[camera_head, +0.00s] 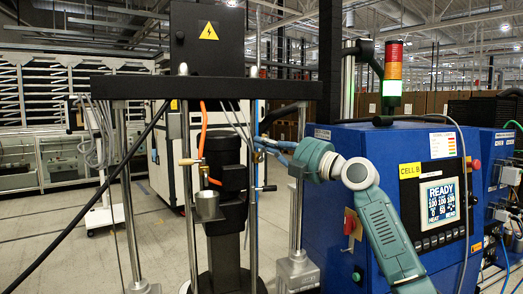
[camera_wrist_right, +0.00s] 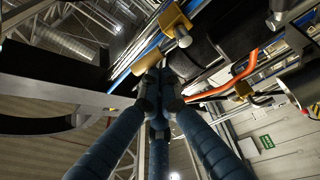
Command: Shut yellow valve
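In the wrist view a yellow cylinder (camera_wrist_right: 145,71) lies just left of the fingertips, and a yellow block (camera_wrist_right: 175,20) sits above. I cannot tell for sure which of these is the yellow valve. My right gripper (camera_head: 262,146) reaches from the right to the pipe beside the pump. In the wrist view its blue fingers (camera_wrist_right: 160,92) come together at the tips; nothing shows between them. My left gripper is not in view.
The black pump (camera_head: 228,180) stands inside a metal frame with a dark crossbar (camera_head: 130,88). An orange hose (camera_head: 201,130) and a metal cup (camera_head: 207,206) are close by. A blue machine (camera_head: 335,200) with a screen stands at the right. Open floor lies at the left.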

